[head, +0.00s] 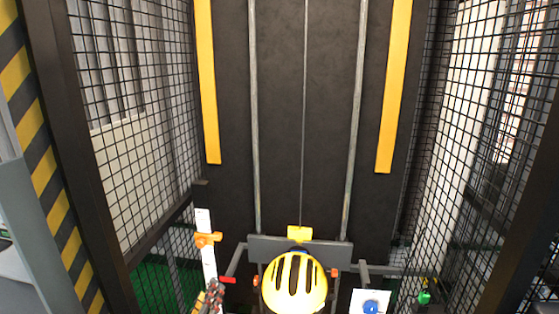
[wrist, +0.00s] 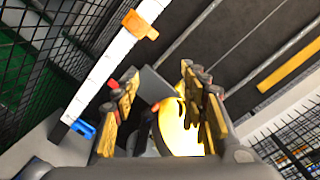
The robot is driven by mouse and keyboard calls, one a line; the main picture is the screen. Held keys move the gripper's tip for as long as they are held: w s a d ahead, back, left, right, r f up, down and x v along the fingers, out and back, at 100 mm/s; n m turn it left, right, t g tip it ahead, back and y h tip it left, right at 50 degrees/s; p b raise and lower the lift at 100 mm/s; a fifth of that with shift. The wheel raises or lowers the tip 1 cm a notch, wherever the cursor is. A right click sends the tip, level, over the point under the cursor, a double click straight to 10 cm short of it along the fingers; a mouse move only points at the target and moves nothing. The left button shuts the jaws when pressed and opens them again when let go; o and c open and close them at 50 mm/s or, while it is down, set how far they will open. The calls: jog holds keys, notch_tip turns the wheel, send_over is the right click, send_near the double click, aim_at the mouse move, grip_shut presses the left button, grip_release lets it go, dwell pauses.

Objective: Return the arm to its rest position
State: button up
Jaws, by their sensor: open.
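My gripper (wrist: 160,88) is open in the wrist view, its two yellow-padded fingers standing apart with nothing gripped between them. In the head view only a small part of my gripper (head: 212,294) shows at the bottom edge, just below the white upright scale. A yellow helmet (head: 294,284) with dark slots sits at the bottom centre of the head view, to the right of my gripper. The helmet also shows in the wrist view (wrist: 174,127), seen between and beyond the fingers, partly hidden by the right finger.
A white scale (head: 206,255) with an orange slider (head: 207,239) stands close to my gripper. Black mesh fencing (head: 135,100) closes both sides. A grey crossbar (head: 320,250) lies behind the helmet. A white card with a blue mark (head: 369,301) and a green item (head: 424,297) are at lower right.

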jog(key=s+d+f+m+g+h, duration=0.3)
jog(key=s+d+f+m+g, duration=0.1)
jog(key=d+f+m, duration=0.35)
jog(key=s+d+m+g+h, duration=0.1)
jog(key=s+d+m+g, duration=0.35)
jog(key=d+m, duration=0.35)
jog(key=s+d+m+g+h, duration=0.2)
jog(key=s+d+m+g, duration=0.2)
jog(key=s+d+m, duration=0.35)
jog(key=s+d+r+m+g+y, duration=0.4)
jog(key=s+d+m, duration=0.4)
jog(key=m, duration=0.5)
jog(key=s+d+r+m+t+y, duration=0.3)
jog(key=d+r+m, duration=0.4)
jog(key=r, duration=0.3)
jog(key=shift+s+d+r+m+t, duration=0.2)
jog(key=shift+s+d+m+t, duration=0.15)
jog(key=shift+m+t, duration=0.25)
